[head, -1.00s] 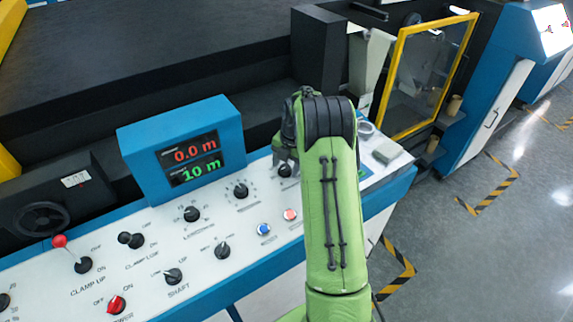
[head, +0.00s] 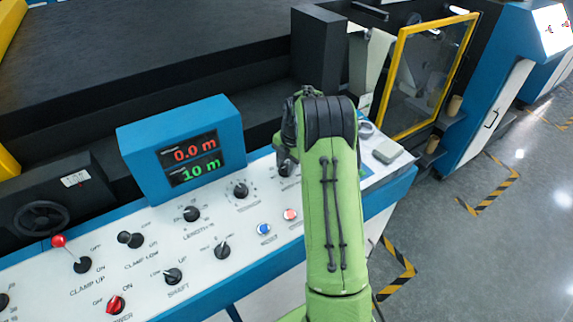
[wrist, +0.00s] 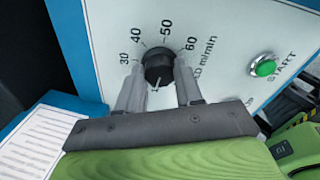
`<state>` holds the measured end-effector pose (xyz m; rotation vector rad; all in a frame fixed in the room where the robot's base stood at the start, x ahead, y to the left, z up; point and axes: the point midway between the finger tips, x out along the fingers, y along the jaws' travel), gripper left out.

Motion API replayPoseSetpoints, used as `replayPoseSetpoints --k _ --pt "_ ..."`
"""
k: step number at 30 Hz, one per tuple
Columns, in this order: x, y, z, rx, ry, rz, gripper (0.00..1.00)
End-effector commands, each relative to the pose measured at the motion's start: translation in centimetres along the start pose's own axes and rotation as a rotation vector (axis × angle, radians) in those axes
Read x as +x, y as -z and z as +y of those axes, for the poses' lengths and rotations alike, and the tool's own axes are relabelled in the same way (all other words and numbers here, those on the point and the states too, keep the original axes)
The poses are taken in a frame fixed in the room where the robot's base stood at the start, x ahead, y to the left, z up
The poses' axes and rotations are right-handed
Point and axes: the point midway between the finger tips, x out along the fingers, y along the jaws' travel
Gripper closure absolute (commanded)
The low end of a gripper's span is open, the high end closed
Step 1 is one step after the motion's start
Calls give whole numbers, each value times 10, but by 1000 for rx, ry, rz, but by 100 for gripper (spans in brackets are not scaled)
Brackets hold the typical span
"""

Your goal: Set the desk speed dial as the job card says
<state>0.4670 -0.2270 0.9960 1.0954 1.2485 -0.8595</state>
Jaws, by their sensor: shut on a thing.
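The speed dial (wrist: 159,62) is a round black knob on the white panel, with 30, 40, 50, 60 and m/min printed round it in the wrist view. A pale line shows on the knob's near side, away from the printed numbers; I cannot tell the exact setting. My gripper (wrist: 160,68) has one finger on each side of the knob and is shut on it. In the head view my gripper (head: 287,152) is partly hidden behind my green arm, over the desk's right part. A printed sheet (wrist: 38,142) lies at lower left in the wrist view, its text unreadable.
A green START button (wrist: 265,66) sits right of the dial. The desk panel (head: 180,240) carries several other knobs, a red-tipped lever (head: 60,242), and blue (head: 264,229) and red (head: 290,214) buttons. A display (head: 190,160) reads 0.0 m and 10 m.

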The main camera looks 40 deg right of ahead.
Motion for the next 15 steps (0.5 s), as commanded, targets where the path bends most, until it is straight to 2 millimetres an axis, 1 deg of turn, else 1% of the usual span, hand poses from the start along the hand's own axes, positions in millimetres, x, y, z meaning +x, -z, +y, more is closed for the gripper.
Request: replayPoseSetpoints --k 15 --pt "0 0 -1 464 -40 -2 95"
